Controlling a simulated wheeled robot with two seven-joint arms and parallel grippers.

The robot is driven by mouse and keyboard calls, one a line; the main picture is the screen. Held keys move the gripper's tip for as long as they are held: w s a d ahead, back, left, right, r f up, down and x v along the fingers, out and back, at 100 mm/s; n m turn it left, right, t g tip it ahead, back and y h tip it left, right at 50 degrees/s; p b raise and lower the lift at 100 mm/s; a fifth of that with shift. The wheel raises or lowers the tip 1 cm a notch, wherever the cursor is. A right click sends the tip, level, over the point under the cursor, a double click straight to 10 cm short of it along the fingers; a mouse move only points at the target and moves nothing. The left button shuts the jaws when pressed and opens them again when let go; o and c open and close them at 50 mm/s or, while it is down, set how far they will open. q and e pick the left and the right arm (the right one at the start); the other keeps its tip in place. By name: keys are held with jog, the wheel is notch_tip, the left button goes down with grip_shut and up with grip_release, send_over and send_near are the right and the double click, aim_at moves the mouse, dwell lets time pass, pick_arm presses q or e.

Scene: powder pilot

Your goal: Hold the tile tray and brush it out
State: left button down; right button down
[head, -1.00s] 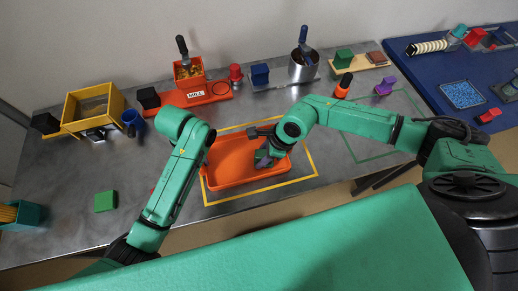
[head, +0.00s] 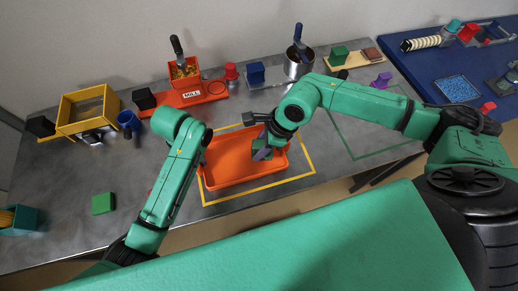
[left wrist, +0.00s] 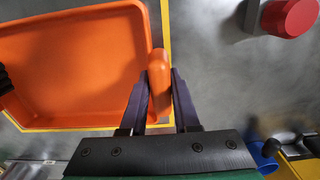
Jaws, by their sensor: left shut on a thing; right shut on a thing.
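The orange tile tray (head: 228,172) lies inside a yellow outline on the grey table. In the left wrist view its rim (left wrist: 75,122) and side handle (left wrist: 159,85) show. My left gripper (left wrist: 160,90) is shut on that handle, one dark finger on each side. In the head view my left arm hides these fingers. My right gripper (head: 262,153) is over the right part of the tray, pointing down. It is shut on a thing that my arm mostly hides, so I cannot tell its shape. A dark bit at the left edge of the left wrist view is unclear.
An orange mill (head: 190,97), a red knob-like piece (head: 231,72), a steel pot (head: 298,66) and a yellow box (head: 88,112) stand behind the tray. A green block (head: 103,204) lies at left.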

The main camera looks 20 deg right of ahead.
pick_arm(q)
jog(key=c, duration=0.6)
grip_release()
jog(key=shift+w+r, duration=0.1)
jog(key=shift+r, duration=2.25)
jog(key=shift+w+r, duration=0.15)
jog(key=shift+r, duration=0.8)
jog(key=shift+s+r, duration=0.25)
jog(key=shift+r, duration=0.2)
